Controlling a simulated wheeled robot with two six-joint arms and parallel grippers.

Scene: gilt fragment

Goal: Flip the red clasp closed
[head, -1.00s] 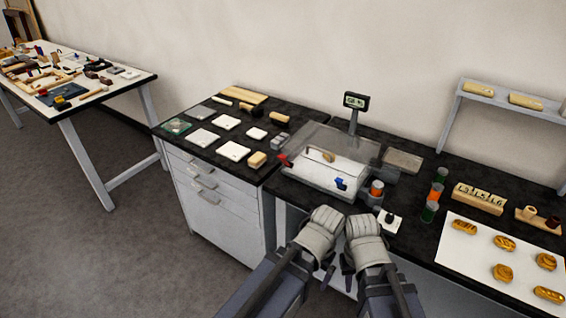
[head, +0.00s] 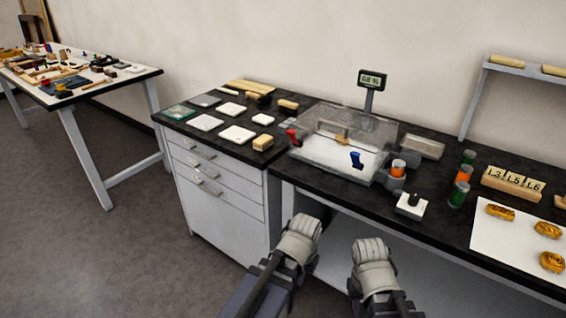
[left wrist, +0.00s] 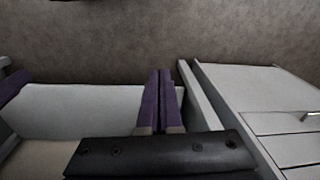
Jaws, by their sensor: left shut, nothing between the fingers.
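The red clasp (head: 292,137) stands up at the left front of a clear-lidded case (head: 335,167) on the black bench. A blue clasp (head: 357,159) stands at the front right of the same case. My left gripper (head: 300,238) is in front of the bench, below and apart from the red clasp. In the left wrist view its purple fingers (left wrist: 160,78) are together with nothing between them. My right gripper (head: 372,266) is to the right, also in front of the bench. Its fingertips are hidden in the head view. Neither clasp shows in the left wrist view.
A small display on a post (head: 371,80) stands behind the case. Orange and green jars (head: 398,168) and a white block with a black knob (head: 411,205) stand to the right. White tiles (head: 237,134) lie left on the drawer cabinet (head: 217,185).

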